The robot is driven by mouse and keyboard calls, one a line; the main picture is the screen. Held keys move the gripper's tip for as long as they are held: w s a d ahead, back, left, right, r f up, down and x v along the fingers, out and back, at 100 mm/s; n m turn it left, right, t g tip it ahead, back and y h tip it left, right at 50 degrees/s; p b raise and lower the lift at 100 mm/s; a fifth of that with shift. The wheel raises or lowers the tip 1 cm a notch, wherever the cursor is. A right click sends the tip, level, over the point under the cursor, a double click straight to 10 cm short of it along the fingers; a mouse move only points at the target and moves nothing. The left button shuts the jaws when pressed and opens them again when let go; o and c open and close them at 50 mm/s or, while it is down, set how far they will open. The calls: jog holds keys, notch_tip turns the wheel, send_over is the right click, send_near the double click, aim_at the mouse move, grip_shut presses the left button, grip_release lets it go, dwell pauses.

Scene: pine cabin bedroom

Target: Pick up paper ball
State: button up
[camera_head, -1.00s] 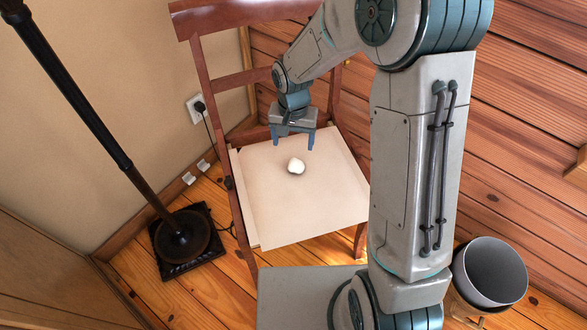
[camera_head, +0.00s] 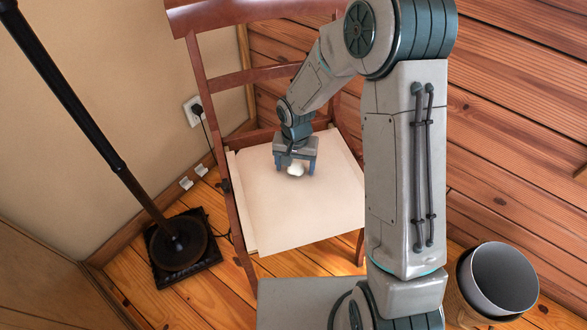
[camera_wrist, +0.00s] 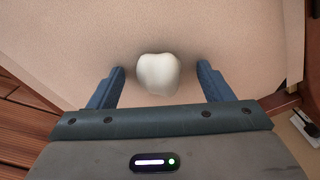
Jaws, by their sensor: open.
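In the wrist view, the paper ball (camera_wrist: 158,74) sits between the two blue fingers of my gripper (camera_wrist: 160,82), with a gap on each side.
The chair's back (camera_head: 250,78) rises behind my gripper. A black lamp stand (camera_head: 178,240) is on the floor at left. A grey bin (camera_head: 500,278) stands at lower right. The front of the seat is clear.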

jog(key=c, duration=1)
jog(key=shift+c, duration=0.2)
